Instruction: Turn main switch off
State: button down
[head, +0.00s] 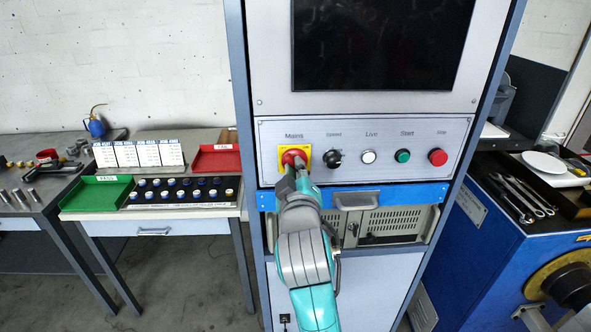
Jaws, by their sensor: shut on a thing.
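The main switch (290,153) is a red rotary knob on a yellow square plate, under the label "Mains" at the left of the cabinet's control panel (380,178). My gripper (294,164) reaches up to it from below and is shut on the red knob. The fingertips cover the lower part of the knob, so its turn position cannot be told.
A black speed knob (332,158), a white "Live" button (368,156), a green "Start" button (402,155) and a red button (438,157) sit to the right. A dark screen (380,45) is above. A blue drawer edge with a handle (357,200) lies below.

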jog(key=shift+n, duration=0.6)
jog(key=c, duration=1.2)
grip_release()
jog(key=s, duration=1.2)
jog(key=shift+f, duration=0.1)
